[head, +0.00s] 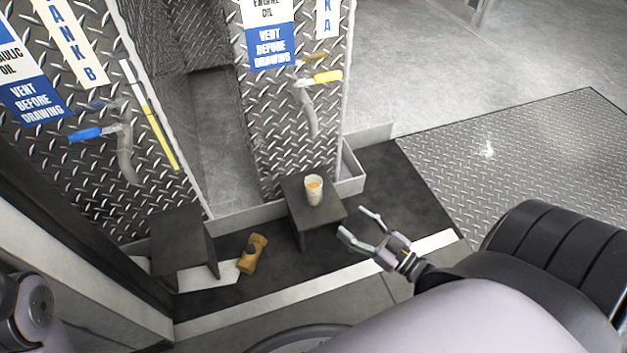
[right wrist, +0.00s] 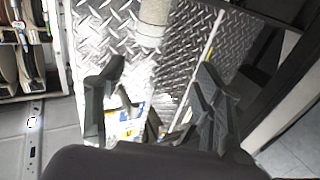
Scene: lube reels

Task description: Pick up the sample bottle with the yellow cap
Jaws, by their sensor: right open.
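A small whitish bottle (head: 314,194) with a yellow-orange top (head: 314,182) stands upright on a dark square stand (head: 326,213) below the right-hand tank. My right gripper (head: 360,228) is open and empty, to the right of and nearer than the bottle, and apart from it. In the right wrist view its two dark fingers (right wrist: 158,95) are spread wide with nothing between them. A pale cylinder (right wrist: 153,24) shows at the top of that view; I cannot tell whether it is the bottle. My left gripper is not in view.
A second dark stand (head: 180,243) is at the left. A tan object (head: 252,253) lies on the dark mat between the stands. A yellow-handled spout (head: 311,105) hangs above the bottle, and a blue-handled one (head: 115,138) is at the left. A low metal rim (head: 350,180) runs behind.

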